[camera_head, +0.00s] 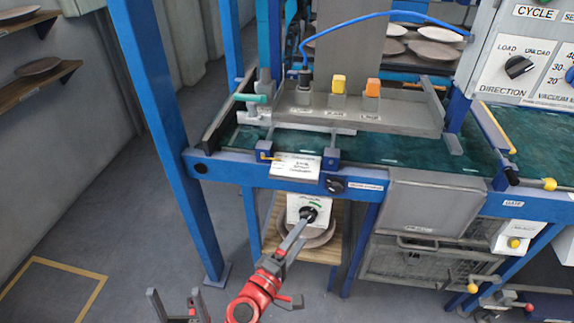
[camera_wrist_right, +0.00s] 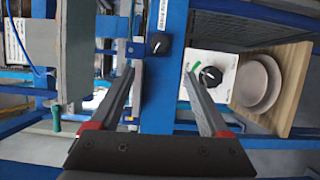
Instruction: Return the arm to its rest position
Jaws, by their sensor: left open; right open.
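My right gripper (camera_head: 298,232) reaches up from the bottom middle of the head view, in front of a white panel (camera_head: 296,208) with a black knob (camera_head: 309,214). In the right wrist view, its two grey fingers (camera_wrist_right: 160,76) are spread with nothing held between them. The knob (camera_wrist_right: 210,75) shows there just to the right of the right-hand finger, outside the gap; whether they touch cannot be told. My left gripper (camera_head: 178,304) is at the bottom left of the head view, open and empty above the floor.
The blue machine frame (camera_head: 230,178) spans the middle, with a second knob (camera_head: 335,184) on its rail. A plate (camera_head: 318,238) rests on a wooden shelf (camera_head: 334,248) behind the panel. A grey box (camera_head: 428,203) hangs right. The floor (camera_head: 130,220) at left is clear.

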